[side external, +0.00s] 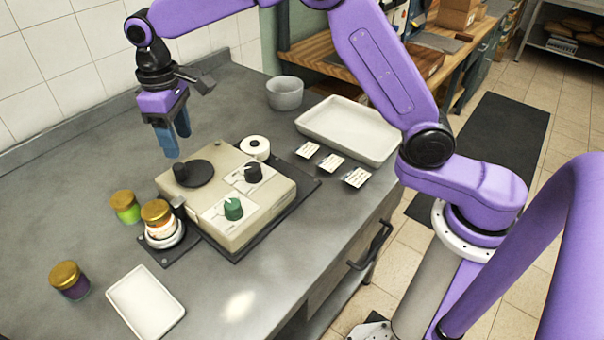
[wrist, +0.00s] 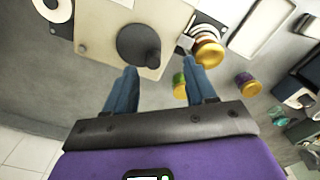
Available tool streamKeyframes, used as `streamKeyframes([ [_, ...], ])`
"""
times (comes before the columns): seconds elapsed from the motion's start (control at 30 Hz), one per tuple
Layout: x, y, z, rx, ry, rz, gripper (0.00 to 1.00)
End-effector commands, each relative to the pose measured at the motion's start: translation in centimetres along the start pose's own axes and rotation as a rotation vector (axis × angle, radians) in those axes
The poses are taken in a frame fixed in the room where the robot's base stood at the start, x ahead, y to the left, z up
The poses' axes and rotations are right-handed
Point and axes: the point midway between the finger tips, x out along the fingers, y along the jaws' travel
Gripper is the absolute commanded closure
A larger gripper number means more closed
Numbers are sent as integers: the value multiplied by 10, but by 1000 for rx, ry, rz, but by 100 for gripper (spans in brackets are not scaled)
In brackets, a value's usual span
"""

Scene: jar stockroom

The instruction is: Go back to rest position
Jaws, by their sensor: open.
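My gripper (side external: 172,137) hangs above the back left corner of a beige machine (side external: 225,190), pointing down, open and empty. In the wrist view its two blue fingers (wrist: 163,95) stand apart with nothing between them. The machine has a black round disc with a knob, a black dial and a green dial (side external: 233,208). A gold-lidded jar with a white label (side external: 157,216) stands on a round metal seat at the machine's left end. A green jar (side external: 125,206) and a dark purple jar (side external: 69,280) stand on the counter to the left.
A small white tray (side external: 146,302) lies at the front left. A larger white tray (side external: 349,130), a grey bowl (side external: 285,93) and a white roll (side external: 255,148) are to the right and back. Several label cards (side external: 331,162) lie near the counter edge. A tiled wall (side external: 62,60) runs behind.

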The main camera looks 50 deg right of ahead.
Motion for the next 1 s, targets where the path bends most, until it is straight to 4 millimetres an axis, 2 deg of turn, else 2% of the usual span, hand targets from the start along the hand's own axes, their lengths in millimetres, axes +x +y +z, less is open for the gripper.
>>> streamKeyframes([
  [0.27,-18,-23,74,-116,7,-1,45],
  [0.5,-23,-35,150,-215,12,-3,45],
  [0.73,-20,-40,231,-311,18,-5,45],
  [1.0,-7,-36,329,-423,24,-9,45],
])
